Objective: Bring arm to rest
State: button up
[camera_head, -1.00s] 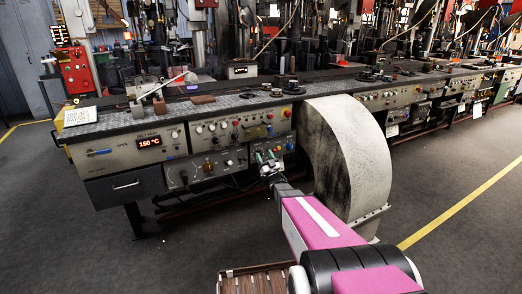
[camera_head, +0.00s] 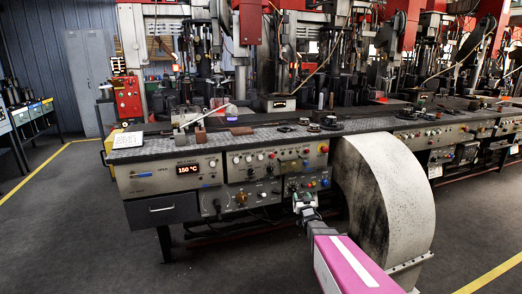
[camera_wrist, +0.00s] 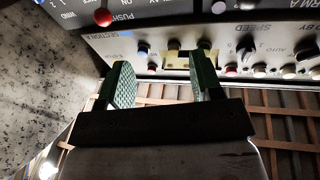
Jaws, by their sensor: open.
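My arm reaches forward from the bottom of the head view, with a pink link (camera_head: 350,268). My gripper (camera_head: 303,198) is at its far end, in front of the bench's lower control panel (camera_head: 308,184). In the wrist view my gripper (camera_wrist: 160,82) has its two green, ridged fingers spread apart with nothing between them. The control panel (camera_wrist: 222,66) with its knobs lies just beyond the fingertips and appears upside down. I cannot tell whether the fingertips touch it.
A big grey curved guard (camera_head: 395,190) stands close right of my arm. Brown slats (camera_wrist: 290,130) show below the panel in the wrist view. Floor at left is clear.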

jog(key=s+f+m+g+h, duration=0.1)
jog(key=s+f+g+h, duration=0.35)
jog(key=s+g, duration=0.75)
jog(key=s+a+f+g+y, duration=0.1)
jog(key=s+g, duration=0.6)
jog(key=s, duration=1.1)
jog(key=shift+s+a+g+y, duration=0.3)
jog(key=shift+a+y, duration=0.45)
jog(key=shift+a, duration=0.4)
